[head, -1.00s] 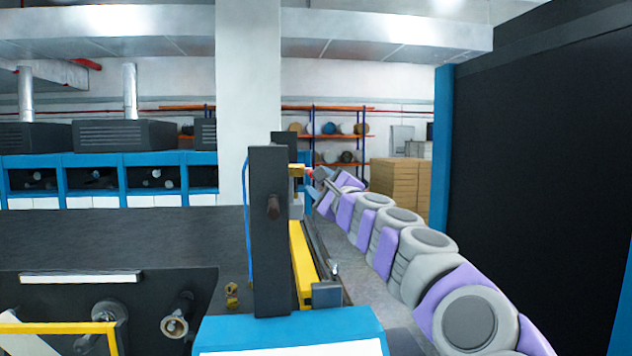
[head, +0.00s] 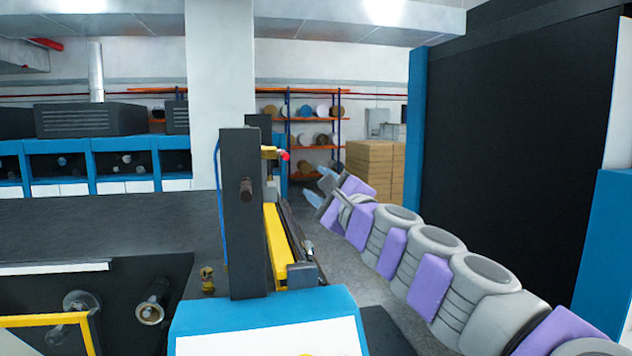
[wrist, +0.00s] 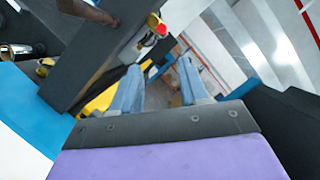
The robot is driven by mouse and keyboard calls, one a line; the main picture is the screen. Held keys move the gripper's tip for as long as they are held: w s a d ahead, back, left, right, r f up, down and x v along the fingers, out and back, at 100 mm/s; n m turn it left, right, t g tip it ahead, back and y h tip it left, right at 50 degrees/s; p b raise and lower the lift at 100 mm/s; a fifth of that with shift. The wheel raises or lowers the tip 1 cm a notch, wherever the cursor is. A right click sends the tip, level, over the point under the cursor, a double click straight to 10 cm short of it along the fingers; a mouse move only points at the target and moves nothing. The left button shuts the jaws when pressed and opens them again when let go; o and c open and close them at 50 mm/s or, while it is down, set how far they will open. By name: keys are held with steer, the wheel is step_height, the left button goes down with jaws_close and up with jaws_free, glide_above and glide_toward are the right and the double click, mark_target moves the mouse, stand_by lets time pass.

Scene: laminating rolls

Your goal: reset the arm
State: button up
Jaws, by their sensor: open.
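My gripper (head: 320,185) is at the end of my grey and purple arm, which reaches from the lower right toward the middle of the head view. In the wrist view its two blue-grey fingers (wrist: 157,88) stand apart with nothing between them. In the head view it is in the air just right of the machine's dark upright post (head: 240,215), apart from it. A red knob (head: 285,155) on a yellow fitting near the post's top is to the left of the fingers.
A yellow bar (head: 279,240) and a blue machine cover (head: 200,315) are left of my arm. Stacked brown boxes (head: 375,170) and an orange shelf rack (head: 315,118) stand behind. A tall black panel (head: 505,130) is at the right. Grey floor shows below the boxes.

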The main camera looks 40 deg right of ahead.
stand_by(0.6)
steer(key=w+a+f+n+g+y, duration=0.1)
steer(key=a+f+n+y, duration=0.3)
steer(key=a, duration=0.5)
steer(key=w+a+f+n+g+y, duration=0.1)
steer(key=a+f+n+g+y, duration=0.15)
steer(key=a+n, duration=0.45)
steer(key=w+a+f+n+g+y, duration=0.1)
steer(key=w+a+f+n+y, duration=0.2)
steer(key=a, duration=0.8)
steer(key=s+a+f+n+g+y+b, duration=0.1)
steer(key=s+a+f+n+g+y, duration=0.3)
steer(key=a+f, duration=0.35)
steer(key=s+a+f+n+g+h, duration=0.2)
steer(key=s+a+f+n+g, duration=0.15)
steer(key=s+f, duration=0.4)
steer(key=s+a+f+n+g+h, duration=0.25)
steer(key=s+f+g, duration=0.2)
steer(key=f, duration=0.55)
steer(key=s+d+f+n+g+h, duration=0.1)
steer(key=s+d+f, duration=0.1)
steer(key=s, duration=0.3)
steer(key=s+d+f+n+g+h, duration=0.1)
steer(key=s+d+f+g, duration=0.1)
steer(key=s+d+f, duration=0.1)
steer(key=s+d+f+n+g+h+b, duration=0.1)
steer(key=s+d+f+g+h, duration=0.1)
steer(key=s+f, duration=0.2)
steer(key=s, duration=0.3)
steer(key=shift+d, duration=0.35)
